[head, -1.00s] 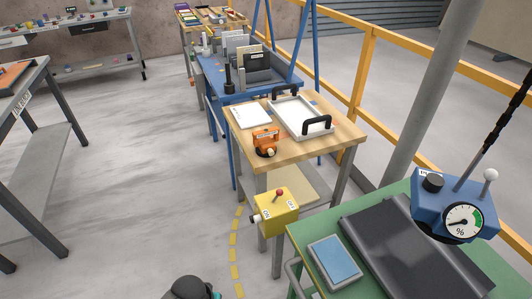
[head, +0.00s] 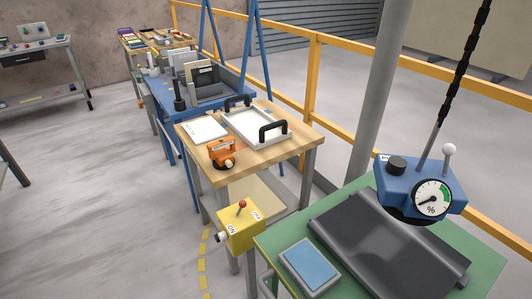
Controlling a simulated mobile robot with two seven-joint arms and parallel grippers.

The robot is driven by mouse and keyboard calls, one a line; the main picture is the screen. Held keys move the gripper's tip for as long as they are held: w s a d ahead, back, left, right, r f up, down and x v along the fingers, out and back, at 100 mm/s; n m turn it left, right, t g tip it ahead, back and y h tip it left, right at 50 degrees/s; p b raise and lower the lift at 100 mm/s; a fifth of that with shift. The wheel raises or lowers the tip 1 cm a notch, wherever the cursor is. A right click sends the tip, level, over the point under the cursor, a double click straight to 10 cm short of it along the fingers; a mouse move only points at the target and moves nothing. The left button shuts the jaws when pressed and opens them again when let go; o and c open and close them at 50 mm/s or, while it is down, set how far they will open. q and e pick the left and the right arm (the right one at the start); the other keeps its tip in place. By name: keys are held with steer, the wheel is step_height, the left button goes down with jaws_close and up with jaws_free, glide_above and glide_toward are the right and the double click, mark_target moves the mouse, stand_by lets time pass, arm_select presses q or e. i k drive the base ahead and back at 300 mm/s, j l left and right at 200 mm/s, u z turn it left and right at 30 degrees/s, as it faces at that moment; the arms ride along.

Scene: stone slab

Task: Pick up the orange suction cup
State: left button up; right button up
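The orange suction cup (head: 222,149) stands on the wooden-topped table (head: 260,159), near its left front edge. It has an orange handle body, a dark round pad below and a pale knob at the front. Nothing is touching it from above. Neither of my grippers shows in the head view.
A white tray with black handles (head: 255,127) and a white sheet (head: 203,130) share the tabletop. A yellow switch box (head: 241,226) is at the table's front. A green bench (head: 480,252) holds a dark panel; a blue gauge unit (head: 420,188) is above it.

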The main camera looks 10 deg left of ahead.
mark_target(218, 157)
steer(key=i+j+z, duration=0.2)
steer(key=z, duration=0.15)
steer(key=i+j+z, duration=0.15)
steer(key=j+z, duration=0.2)
steer(key=i+j+z, duration=0.1)
steer(key=j+z, duration=0.6)
steer(key=j, duration=0.15)
